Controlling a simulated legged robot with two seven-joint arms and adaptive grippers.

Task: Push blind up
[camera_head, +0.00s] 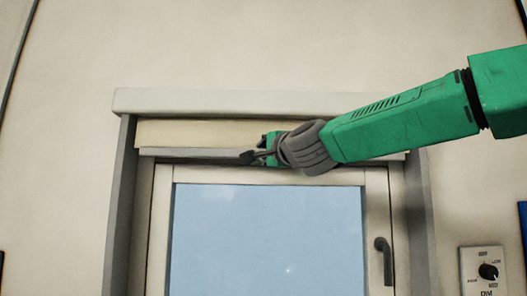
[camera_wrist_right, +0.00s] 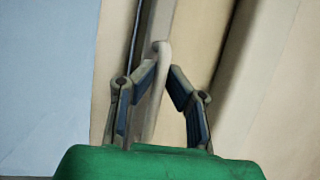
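The blind is rolled or gathered into a narrow cream band (camera_head: 190,133) at the top of the window, with a thin pale bottom rail (camera_head: 200,153) just above the glass. My right gripper (camera_head: 252,156) is at this rail, near the middle of the window's width. My right forearm hides the right part of the rail. My left gripper is not in view.
The window frame (camera_head: 376,225) surrounds clear blue glass (camera_head: 265,235), with a dark handle (camera_head: 384,260) on its right side. A pale ledge (camera_head: 230,102) juts out above the blind. A control panel with a knob (camera_head: 487,270) is on the wall at lower right.

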